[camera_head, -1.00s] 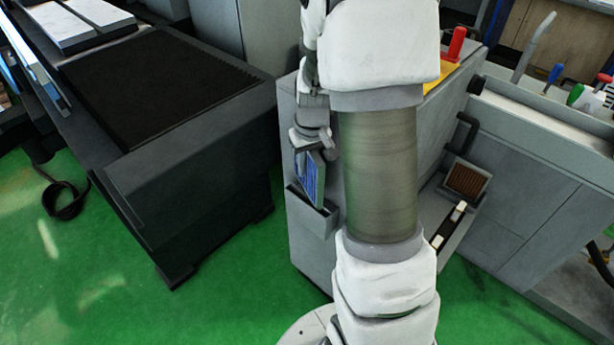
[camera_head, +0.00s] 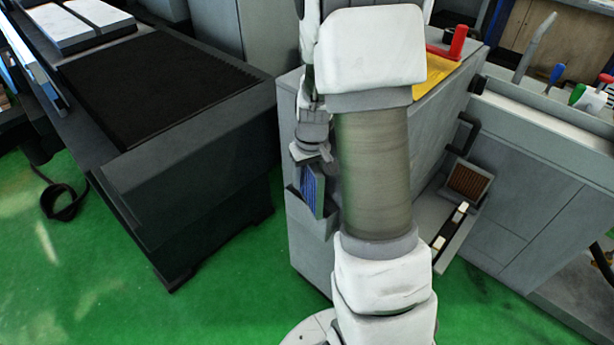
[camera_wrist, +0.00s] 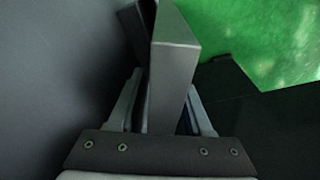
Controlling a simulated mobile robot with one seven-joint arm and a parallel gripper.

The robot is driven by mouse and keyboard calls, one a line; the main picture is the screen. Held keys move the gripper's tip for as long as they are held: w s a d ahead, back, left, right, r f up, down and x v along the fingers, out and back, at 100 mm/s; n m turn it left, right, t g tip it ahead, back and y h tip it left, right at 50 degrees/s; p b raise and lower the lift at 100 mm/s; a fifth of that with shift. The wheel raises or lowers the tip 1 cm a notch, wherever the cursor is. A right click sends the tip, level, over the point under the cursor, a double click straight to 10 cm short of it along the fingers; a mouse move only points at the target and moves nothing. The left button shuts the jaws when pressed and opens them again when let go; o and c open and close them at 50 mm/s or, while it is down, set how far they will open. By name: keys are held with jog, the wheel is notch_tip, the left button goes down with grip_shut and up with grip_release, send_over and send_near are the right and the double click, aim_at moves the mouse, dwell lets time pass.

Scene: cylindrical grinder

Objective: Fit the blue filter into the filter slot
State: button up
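The blue filter (camera_head: 312,190) stands roughly upright in the filter slot (camera_head: 314,219), a grey open-topped pocket on the cabinet's side. Its upper part shows above the slot's rim, and its lower part is hidden inside. My gripper (camera_head: 316,157) is directly above, at the filter's top edge.
The grey cabinet (camera_head: 305,253) carries the slot. A black bench (camera_head: 205,150) stands to the left, with a gap of green floor (camera_head: 220,270) between. On the right are a brown-faced filter unit (camera_head: 468,181) and a red handle (camera_head: 457,41). My arm covers the middle.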

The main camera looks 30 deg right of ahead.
jog(key=shift+r+p, duration=0.6)
jog(key=shift+r, duration=0.05)
jog(key=r, duration=0.3)
jog(key=s+r+p, duration=0.1)
jog(key=r, duration=0.3)
jog(key=r+p, duration=0.1)
jog(key=r, duration=0.3)
jog(key=shift+s+a+r, duration=0.1)
jog(key=shift+s+r, duration=0.1)
jog(key=shift+s, duration=0.2)
jog(key=s+a+r+t, duration=0.2)
jog(key=s+a+r, duration=0.4)
jog(key=s+r, duration=0.1)
jog(key=s+a+r+t, duration=0.1)
jog(key=s+a+r, duration=0.5)
jog(key=s, duration=0.4)
jog(key=shift+r+n+t, duration=0.3)
jog(key=shift+r+t, duration=0.1)
